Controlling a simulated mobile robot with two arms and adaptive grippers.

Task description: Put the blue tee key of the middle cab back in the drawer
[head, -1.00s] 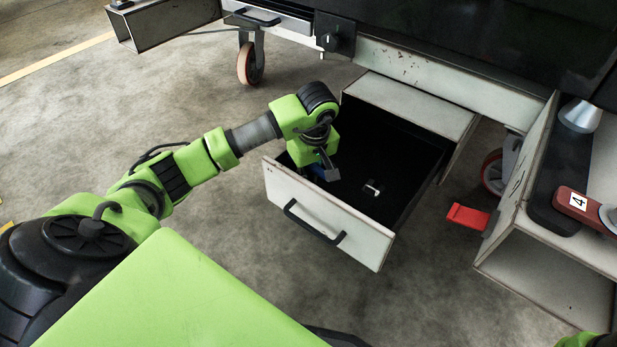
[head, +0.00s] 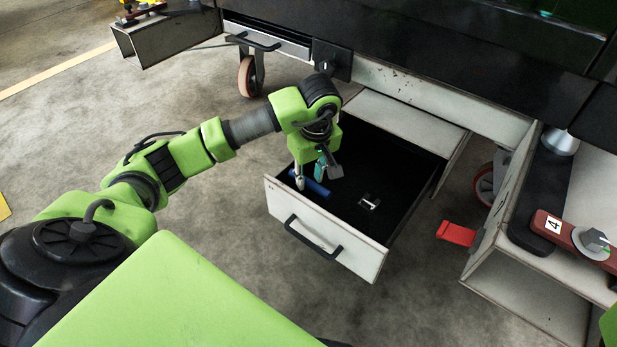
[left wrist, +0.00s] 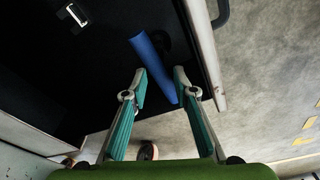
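The blue tee key (head: 311,185) lies in the open drawer (head: 318,240), near its left front corner. In the left wrist view its blue bar (left wrist: 150,58) runs between and beyond the fingertips, with a dark round part beside it. My left gripper (head: 318,174) is over that corner of the drawer with its fingers spread. The left wrist view also shows the fingers (left wrist: 161,82) apart, one on each side of the bar, with gaps between. Part of the key is hidden by the fingers in the head view. My right gripper is not in view.
A small metallic piece (head: 369,201) lies on the dark drawer floor. The drawer's front handle (head: 312,238) faces me. To the right are a red tab (head: 456,233) and an open box with a red handle marked 4 (head: 568,235). The floor left of the drawer is clear.

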